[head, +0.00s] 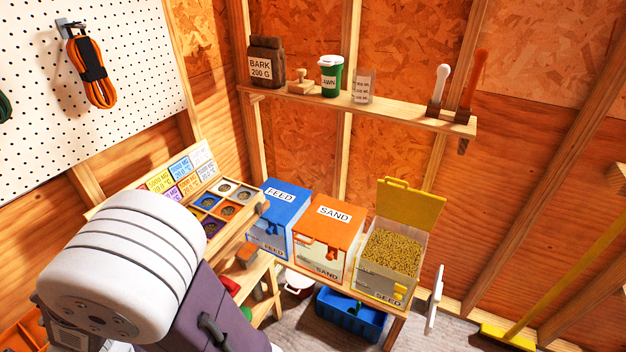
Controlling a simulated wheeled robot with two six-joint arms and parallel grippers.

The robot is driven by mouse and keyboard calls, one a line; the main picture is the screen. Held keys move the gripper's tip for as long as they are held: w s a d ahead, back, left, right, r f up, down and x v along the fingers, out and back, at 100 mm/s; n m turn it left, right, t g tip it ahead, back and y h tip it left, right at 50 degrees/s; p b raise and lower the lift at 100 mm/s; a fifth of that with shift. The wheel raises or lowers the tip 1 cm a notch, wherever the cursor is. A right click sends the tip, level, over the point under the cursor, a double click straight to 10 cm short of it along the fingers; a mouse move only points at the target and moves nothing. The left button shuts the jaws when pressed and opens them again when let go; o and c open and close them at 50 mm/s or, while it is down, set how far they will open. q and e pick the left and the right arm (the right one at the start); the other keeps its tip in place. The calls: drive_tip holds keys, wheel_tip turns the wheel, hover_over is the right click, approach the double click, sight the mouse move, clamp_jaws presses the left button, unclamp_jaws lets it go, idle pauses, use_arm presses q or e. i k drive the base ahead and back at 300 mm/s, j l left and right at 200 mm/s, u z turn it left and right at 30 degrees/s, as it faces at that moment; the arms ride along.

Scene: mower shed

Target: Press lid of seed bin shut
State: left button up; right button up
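The seed bin (388,277) stands at the right end of the bench in the head view, a pale box labelled SEED with a yellow latch (400,293) on its front. Its yellow lid (411,204) stands open, raised upright at the back edge. Yellowish seed (393,251) fills the bin to near the rim. One of my arms, white and purple, fills the lower left, well apart from the bin. I see neither gripper's fingertips.
The orange-lidded sand bin (328,241) and blue-lidded feed bin (279,217) stand shut to the left. A shelf (345,101) with jars and tools runs above. A narrow white piece (435,300), unclear what, is right of the seed bin. Space above the lid is free.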

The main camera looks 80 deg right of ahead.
sight(406, 205)
drive_tip(key=z, duration=3.65)
